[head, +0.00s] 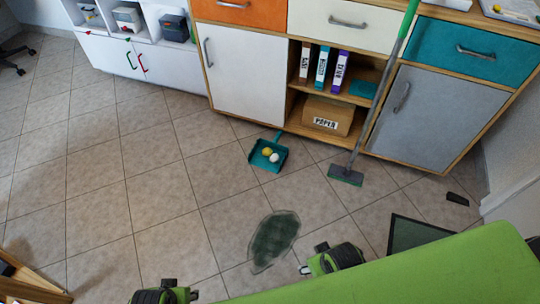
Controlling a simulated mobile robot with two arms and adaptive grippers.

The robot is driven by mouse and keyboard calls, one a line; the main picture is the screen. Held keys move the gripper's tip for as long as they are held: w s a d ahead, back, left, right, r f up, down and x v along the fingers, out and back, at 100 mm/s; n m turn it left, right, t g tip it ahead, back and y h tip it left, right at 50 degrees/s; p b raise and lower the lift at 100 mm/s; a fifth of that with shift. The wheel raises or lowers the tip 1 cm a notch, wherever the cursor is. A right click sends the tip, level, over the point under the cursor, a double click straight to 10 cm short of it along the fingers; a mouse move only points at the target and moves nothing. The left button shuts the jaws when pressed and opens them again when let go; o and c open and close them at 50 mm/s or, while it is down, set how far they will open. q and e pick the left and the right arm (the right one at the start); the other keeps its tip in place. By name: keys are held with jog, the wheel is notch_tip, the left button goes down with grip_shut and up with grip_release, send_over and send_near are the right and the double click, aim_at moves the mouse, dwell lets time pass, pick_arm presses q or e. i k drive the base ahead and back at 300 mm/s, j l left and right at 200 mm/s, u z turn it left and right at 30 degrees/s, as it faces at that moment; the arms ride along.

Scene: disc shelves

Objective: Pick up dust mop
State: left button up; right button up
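The dust mop stands against the cabinet front, its long handle (385,83) green at the top and grey lower down. Its flat grey-green head (345,176) rests on the floor tiles. My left gripper (181,289) is at the bottom edge, partly cut off, with its two fingertips apart and nothing seen between them. My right gripper (312,258) is low in the picture, below the mop head and apart from it. Its fingertips are also apart and it looks empty.
A teal dustpan (259,161) holding small yellow and white items lies left of the mop head. A dark green puddle-like patch (273,240), a dark mat (412,234) and a small black object (457,199) are on the floor. A large green surface (440,275) fills the lower right.

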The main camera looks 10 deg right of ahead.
aim_at(345, 174)
jog(key=z, duration=1.25)
